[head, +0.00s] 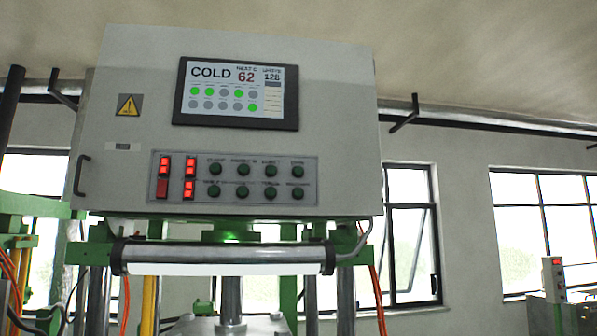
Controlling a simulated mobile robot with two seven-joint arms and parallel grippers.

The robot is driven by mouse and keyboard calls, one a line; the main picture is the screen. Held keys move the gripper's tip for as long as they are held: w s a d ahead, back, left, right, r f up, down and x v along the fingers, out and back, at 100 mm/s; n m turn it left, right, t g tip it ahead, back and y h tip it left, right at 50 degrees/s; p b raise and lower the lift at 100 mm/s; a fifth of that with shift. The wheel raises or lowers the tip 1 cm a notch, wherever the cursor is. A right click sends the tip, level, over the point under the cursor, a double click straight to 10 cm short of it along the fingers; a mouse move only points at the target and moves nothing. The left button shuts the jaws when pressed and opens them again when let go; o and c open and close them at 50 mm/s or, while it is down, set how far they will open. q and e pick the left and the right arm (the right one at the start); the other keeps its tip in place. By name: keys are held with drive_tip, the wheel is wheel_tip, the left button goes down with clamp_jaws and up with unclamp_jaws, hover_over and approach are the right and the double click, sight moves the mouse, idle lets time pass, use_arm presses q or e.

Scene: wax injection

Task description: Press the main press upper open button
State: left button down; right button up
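The main press control box (335,120) is a large light-grey cabinet in the middle of the head view. Its button panel (235,179) sits low on the front and has two rows of round dark-green buttons. Labels above the buttons are too small to read, so I cannot tell which is the upper open button. Red digit displays (164,168) are at the panel's left end. A screen (235,93) above reads "COLD" and "62", with green and grey dots. Neither of my grippers is in view.
A tube lamp (222,256) runs across below the box on a green frame. A black handle (81,175) is on the box's left side. Orange cables hang at both sides. A small grey control box (553,278) stands far right. Windows line the wall behind.

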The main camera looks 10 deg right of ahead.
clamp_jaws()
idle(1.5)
